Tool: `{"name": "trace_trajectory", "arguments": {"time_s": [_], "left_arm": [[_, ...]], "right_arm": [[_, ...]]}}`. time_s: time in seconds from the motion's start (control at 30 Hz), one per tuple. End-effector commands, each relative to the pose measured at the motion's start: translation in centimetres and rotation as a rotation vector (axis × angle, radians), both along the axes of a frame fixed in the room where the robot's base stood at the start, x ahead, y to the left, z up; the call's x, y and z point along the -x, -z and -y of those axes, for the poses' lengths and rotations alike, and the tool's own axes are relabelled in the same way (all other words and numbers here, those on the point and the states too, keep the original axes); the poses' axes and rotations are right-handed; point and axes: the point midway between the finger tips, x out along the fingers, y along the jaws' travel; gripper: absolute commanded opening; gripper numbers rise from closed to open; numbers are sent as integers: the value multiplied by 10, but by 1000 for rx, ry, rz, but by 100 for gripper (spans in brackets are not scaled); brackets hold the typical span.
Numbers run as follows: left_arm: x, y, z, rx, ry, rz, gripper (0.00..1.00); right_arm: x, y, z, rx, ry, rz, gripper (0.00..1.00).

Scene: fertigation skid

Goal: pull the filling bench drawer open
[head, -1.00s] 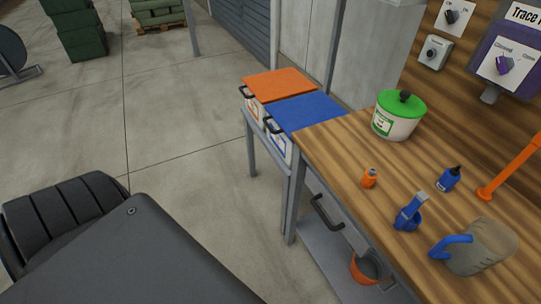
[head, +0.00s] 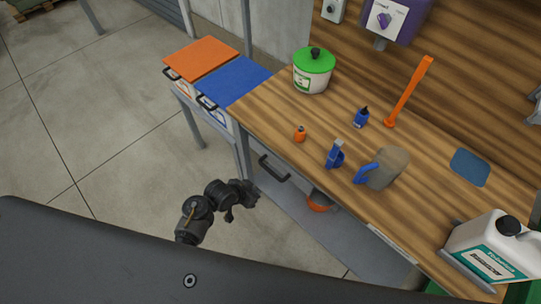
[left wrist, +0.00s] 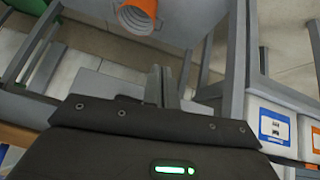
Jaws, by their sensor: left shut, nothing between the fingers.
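The filling bench drawer shows in the head view as a narrow front under the wooden bench top, with a dark bar handle (head: 273,168). The drawer looks closed, with its front close beneath the bench edge. My left gripper (head: 252,191) is just in front of and below the handle, seemingly apart from it. In the left wrist view its fingers (left wrist: 162,86) are together with nothing between them. I cannot make out the handle in that view. My right gripper is not in view.
The wooden bench top (head: 290,109) holds a green-lidded pot (head: 312,75), a jug (head: 384,168), a white canister (head: 490,246) and small items. An orange pot (head: 320,202) stands on the lower shelf. Orange-lidded (head: 200,58) and blue-lidded (head: 235,80) bins stand left of the bench.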

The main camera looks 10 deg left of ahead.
Motion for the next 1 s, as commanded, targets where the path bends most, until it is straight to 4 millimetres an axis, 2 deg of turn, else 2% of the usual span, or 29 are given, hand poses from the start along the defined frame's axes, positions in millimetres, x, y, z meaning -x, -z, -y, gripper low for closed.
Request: {"name": "trace_trajectory", "arguments": {"time_s": [0.03, 0.1, 0.2, 0.3, 0.57, 1.0], "left_arm": [[-14, -44, 1, -8, 17, 45, 0], [-25, -78, 1, -25, 39, 87, 0], [-33, -105, -1, -43, 58, 124, 0], [-36, -114, -1, -53, 64, 136, 0], [-44, -104, 5, -49, 65, 137, 0], [-84, -51, 30, -50, 64, 136, 0]], "right_arm": [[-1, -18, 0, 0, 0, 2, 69], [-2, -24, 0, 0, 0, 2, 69], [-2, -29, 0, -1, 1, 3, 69], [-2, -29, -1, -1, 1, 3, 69], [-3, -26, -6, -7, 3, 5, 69], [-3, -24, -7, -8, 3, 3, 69]]}}
